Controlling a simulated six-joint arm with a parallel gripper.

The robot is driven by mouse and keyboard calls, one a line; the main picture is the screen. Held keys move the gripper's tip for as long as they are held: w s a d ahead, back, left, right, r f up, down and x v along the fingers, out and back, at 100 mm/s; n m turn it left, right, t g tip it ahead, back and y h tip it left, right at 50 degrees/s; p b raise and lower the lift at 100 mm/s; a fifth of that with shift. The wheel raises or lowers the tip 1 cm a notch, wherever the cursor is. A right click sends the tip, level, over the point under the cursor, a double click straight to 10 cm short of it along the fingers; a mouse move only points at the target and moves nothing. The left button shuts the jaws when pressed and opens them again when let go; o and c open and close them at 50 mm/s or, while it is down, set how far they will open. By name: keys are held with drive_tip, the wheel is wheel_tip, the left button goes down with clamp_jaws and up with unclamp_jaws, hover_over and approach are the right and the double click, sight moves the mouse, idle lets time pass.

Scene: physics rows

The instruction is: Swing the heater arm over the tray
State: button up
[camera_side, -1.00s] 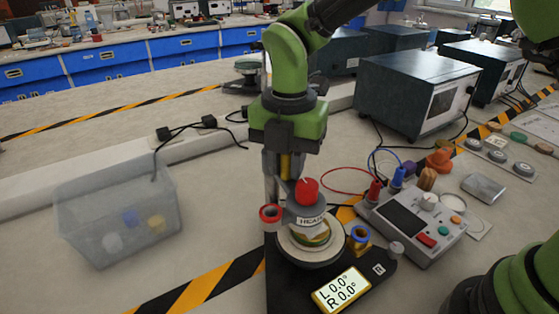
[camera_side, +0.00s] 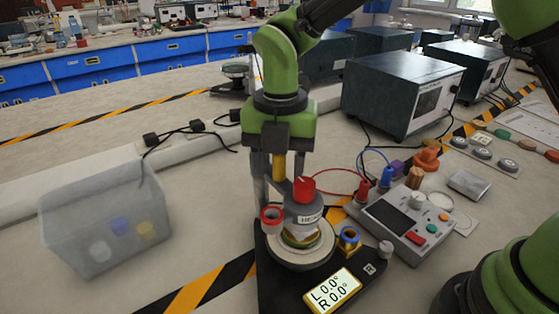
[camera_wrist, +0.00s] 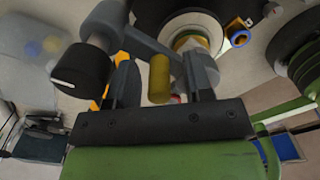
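A grey heater head (camera_side: 307,215) with a partly hidden label and a red knob (camera_side: 303,189) shows in the side view. It overlaps the round pale tray (camera_side: 300,259) on the black base; I cannot tell whether it is exactly above it. A grey arm (camera_wrist: 147,42) shows in the wrist view, and the tray's pale rim (camera_wrist: 192,20) is behind it. A yellow post (camera_wrist: 160,78) stands between the fingers of my gripper (camera_wrist: 162,85), with visible gaps on both sides. The post also shows under my gripper in the side view (camera_side: 280,167). My gripper is open.
A display (camera_side: 332,290) reads L 0.0° R 0.0°. A red ring (camera_side: 271,219) and a blue ring (camera_side: 349,236) flank the tray. A control box (camera_side: 398,222) with cables stands at the right, a clear bin (camera_side: 105,222) at the left. The bench between bin and base is clear.

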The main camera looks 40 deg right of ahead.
wheel_tip(320, 180, up, 9)
drive_tip(key=shift+r, duration=0.45)
idle(0.3)
drive_tip(key=shift+s+d+r, duration=0.1)
drive_tip(key=s+d+r+m+t+y, duration=0.1)
drive_tip(key=s+d+r+m+t, duration=0.15)
drive_tip(key=s+d+m, duration=0.55)
drive_tip(key=s+d+r+m+t+y, duration=0.15)
drive_tip(key=s+r+m, duration=0.25)
drive_tip(key=m, duration=0.8)
drive_tip(key=s+d+f+m+t, duration=0.2)
drive_tip(key=s+m, duration=0.4)
drive_tip(key=m, duration=0.5)
drive_tip(key=shift+s+d+f+t, duration=0.15)
drive_tip(key=shift+s+d+t, duration=0.05)
drive_tip(key=shift+t, duration=0.4)
